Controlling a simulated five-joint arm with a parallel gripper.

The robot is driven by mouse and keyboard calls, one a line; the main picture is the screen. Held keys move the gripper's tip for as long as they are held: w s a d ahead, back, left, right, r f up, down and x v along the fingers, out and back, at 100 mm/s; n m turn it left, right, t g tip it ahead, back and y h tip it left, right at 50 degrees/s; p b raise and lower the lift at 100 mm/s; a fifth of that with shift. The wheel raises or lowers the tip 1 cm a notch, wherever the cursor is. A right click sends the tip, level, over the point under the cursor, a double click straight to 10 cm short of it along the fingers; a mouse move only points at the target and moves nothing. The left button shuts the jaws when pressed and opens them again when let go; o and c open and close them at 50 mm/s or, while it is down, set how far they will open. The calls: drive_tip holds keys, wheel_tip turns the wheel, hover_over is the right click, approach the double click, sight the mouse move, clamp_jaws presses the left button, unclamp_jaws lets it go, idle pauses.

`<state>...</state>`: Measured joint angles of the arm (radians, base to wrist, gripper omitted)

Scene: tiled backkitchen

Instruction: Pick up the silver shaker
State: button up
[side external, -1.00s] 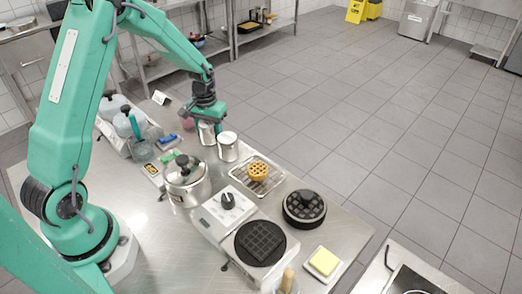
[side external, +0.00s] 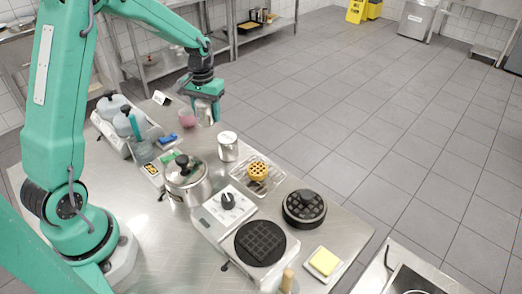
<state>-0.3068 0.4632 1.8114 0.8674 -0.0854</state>
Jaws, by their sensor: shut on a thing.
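My gripper (side external: 207,117) points down over the far part of the steel table and is shut on a silver shaker (side external: 203,111). The fingers partly hide this shaker. It looks held above the table top, roughly upright. A second silver canister (side external: 228,150) with a pale top stands on the table, nearer the camera and to the right, apart from my gripper.
A pink container (side external: 187,118) is just left of the held shaker. A lidded pot (side external: 186,182), a wire rack (side external: 268,187) with a round waffle (side external: 257,171), and a waffle iron (side external: 260,243) fill the near side. Floor lies beyond the table's right edge.

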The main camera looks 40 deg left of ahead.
drive_tip(key=shift+r, duration=1.35)
drive_tip(key=shift+d, duration=0.1)
drive_tip(key=d+m, duration=0.1)
drive_tip(key=d, duration=0.2)
drive_tip(key=d+m, duration=0.1)
drive_tip(key=d, duration=0.3)
drive_tip(key=w+d+m, duration=0.1)
drive_tip(key=d+m, duration=0.1)
drive_tip(key=d, duration=0.2)
drive_tip(key=shift+r, duration=0.15)
drive_tip(key=s+d+m, duration=0.2)
drive_tip(key=d+m, duration=0.3)
drive_tip(key=d, duration=0.7)
drive_tip(key=shift+d+r, duration=0.2)
drive_tip(key=shift+d, duration=0.2)
drive_tip(key=shift+f, duration=0.15)
drive_tip(key=shift+f, duration=1.35)
drive_tip(key=shift+a, duration=0.1)
